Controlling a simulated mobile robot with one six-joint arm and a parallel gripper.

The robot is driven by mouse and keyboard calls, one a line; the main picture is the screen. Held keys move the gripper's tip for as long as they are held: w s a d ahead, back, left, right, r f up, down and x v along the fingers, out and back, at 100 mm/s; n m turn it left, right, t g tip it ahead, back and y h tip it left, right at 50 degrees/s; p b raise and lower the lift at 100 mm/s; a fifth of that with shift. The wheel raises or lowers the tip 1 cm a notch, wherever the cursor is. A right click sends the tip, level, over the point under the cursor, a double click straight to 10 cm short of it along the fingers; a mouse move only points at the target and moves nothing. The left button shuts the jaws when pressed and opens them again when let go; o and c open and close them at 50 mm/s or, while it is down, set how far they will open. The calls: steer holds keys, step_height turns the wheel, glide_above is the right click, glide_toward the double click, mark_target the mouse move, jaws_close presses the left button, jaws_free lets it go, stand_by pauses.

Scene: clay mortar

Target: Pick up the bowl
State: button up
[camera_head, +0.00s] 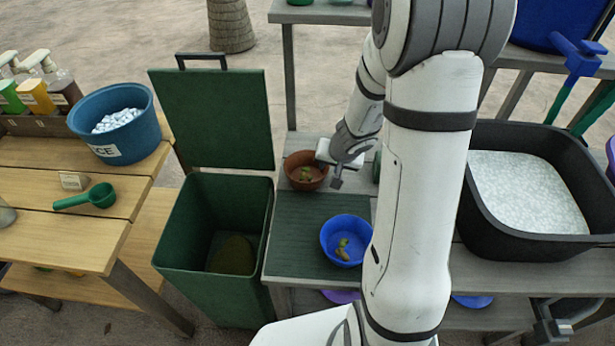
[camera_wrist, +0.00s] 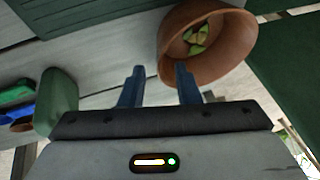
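A brown clay bowl (camera_head: 306,168) with green and yellowish pieces inside sits on the grey bench, behind the dark green mat. A blue bowl (camera_head: 346,232) with similar pieces stands on the mat. My gripper (camera_head: 337,182) is just right of the brown bowl. In the wrist view, the gripper (camera_wrist: 160,72) has its two fingers apart with nothing clearly held between them. The brown bowl (camera_wrist: 236,45) is at upper right there, its left edge reaching between the fingertips. The right finger overlaps its wall in the picture; contact cannot be told.
An open green bin (camera_head: 168,250) stands left of the bench, its lid (camera_head: 213,120) raised. A black tub (camera_head: 480,215) of white granules is at right. A wooden table (camera_head: 50,238) at left holds a blue ice bucket (camera_head: 138,98) and green scoop (camera_head: 98,195).

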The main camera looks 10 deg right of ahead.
mark_target(327, 168)
steer(key=b+x, duration=0.1)
steer(key=x, duration=0.3)
steer(key=shift+s, duration=0.1)
steer(key=shift+c, duration=0.4)
jaws_close()
